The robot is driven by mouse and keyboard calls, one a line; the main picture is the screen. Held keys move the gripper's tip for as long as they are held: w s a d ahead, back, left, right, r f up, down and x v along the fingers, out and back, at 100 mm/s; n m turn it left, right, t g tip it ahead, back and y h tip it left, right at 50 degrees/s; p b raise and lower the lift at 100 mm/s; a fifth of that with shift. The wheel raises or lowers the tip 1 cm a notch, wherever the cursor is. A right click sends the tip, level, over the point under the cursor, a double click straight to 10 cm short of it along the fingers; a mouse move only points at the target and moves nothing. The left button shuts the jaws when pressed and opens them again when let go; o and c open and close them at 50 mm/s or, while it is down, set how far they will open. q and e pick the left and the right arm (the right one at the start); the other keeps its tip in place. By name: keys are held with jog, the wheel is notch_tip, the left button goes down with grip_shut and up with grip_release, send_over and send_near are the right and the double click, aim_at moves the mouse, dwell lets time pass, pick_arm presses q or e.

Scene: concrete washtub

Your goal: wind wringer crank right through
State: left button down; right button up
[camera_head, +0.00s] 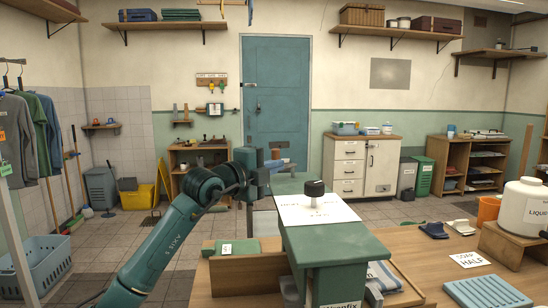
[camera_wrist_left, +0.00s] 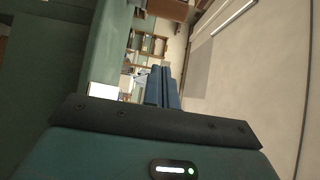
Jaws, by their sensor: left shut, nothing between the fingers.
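A green machine housing that looks like the wringer (camera_head: 325,250) stands in front of me, with a white label sheet and a black knob (camera_head: 314,188) on top. My left arm reaches in from the left. My left gripper (camera_head: 282,165) is beyond the housing's far left edge, pointing away from me. In the left wrist view its two blue fingers (camera_wrist_left: 162,88) are together with nothing between them. A small brown piece (camera_head: 276,154) shows beside the gripper; I cannot tell whether it belongs to the crank. No crank shows clearly. My right gripper is not in view.
A blue crate (camera_head: 45,268) stands on the floor at left. The tiled floor behind is mostly clear.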

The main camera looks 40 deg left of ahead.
pick_arm(q)
jog(key=w+p, duration=0.1)
jog(key=w, duration=0.2)
jog(key=shift+w+r, duration=0.15)
jog(key=shift+r, duration=0.05)
jog(key=shift+w+a+f, duration=0.1)
jog(key=shift+w+a, duration=0.1)
jog(key=shift+a, duration=0.5)
jog(key=shift+w+a+f, duration=0.1)
jog(key=shift+w+a, duration=0.1)
jog(key=shift+a, duration=0.45)
jog(key=shift+w+a+f, duration=0.1)
jog(key=shift+w+a, duration=0.1)
jog(key=shift+a, duration=0.5)
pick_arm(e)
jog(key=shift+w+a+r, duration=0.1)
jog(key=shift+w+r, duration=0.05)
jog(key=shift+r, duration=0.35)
pick_arm(q)
jog(key=shift+a+r+h+p, duration=0.1)
jog(key=shift+h+p, duration=0.2)
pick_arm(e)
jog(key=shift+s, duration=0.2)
pick_arm(q)
jog(key=shift+s+a+m, duration=0.15)
jog(key=shift+m, duration=0.15)
jog(key=shift+h, duration=0.3)
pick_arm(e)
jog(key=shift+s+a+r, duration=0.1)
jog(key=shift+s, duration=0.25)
